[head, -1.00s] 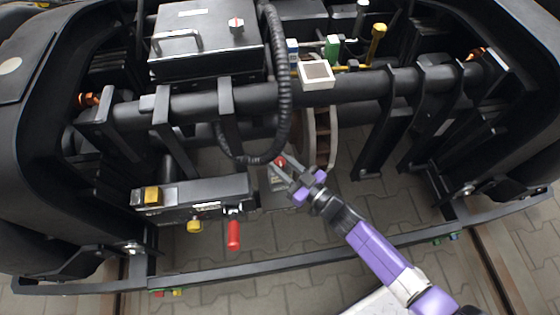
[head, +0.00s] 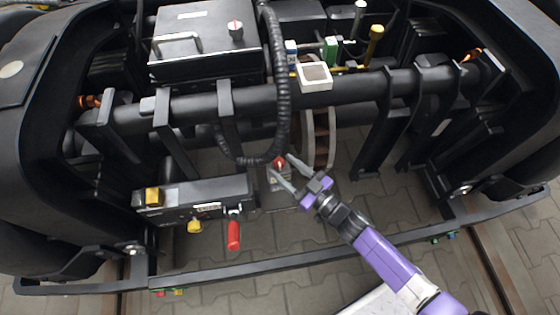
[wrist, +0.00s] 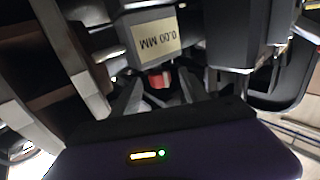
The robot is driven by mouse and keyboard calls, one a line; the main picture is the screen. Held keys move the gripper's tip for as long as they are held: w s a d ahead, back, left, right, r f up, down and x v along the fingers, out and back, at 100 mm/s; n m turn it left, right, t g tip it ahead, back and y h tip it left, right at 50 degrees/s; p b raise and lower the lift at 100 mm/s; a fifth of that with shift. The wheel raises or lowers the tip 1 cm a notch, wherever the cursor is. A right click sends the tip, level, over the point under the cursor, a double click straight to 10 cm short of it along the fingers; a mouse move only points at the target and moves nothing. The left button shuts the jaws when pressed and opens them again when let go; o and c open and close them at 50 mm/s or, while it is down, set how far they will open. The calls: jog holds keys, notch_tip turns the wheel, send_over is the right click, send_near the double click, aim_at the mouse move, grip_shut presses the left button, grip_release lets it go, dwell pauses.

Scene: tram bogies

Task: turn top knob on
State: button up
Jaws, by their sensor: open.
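A red knob (head: 280,162) with a pale mark sits on a small grey box (head: 279,183) low between the frame parts. My gripper (head: 281,165) is open, with its fingertips on either side of this knob in the head view; I cannot tell whether they touch it. In the wrist view the red knob (wrist: 159,79) shows between the fingers (wrist: 160,92), below a label reading 0.00 MM. Another knob (head: 236,30), grey with a red mark, stands on top of the large black box (head: 200,55), well away from my gripper.
A black hose (head: 283,95) hangs just behind my gripper. A horizontal tube (head: 360,88) crosses above. At the left a grey unit (head: 210,190) carries a red handle (head: 233,236) and yellow knobs. Paving is open below my arm.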

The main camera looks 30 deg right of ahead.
jog(key=p+v, duration=0.1)
jog(key=v, duration=0.4)
dwell(0.5)
jog(key=s+a+r+m+g+h, duration=0.1)
jog(key=s+r+m+h, duration=0.15)
jog(key=s+r, duration=0.95)
jog(key=s+a+r+m+g+h, duration=0.1)
jog(key=s+r+h, duration=0.2)
jog(key=s+r, duration=0.9)
notch_tip(320, 180, up, 29)
jog(key=s+p, duration=0.2)
jog(key=p, duration=2.9)
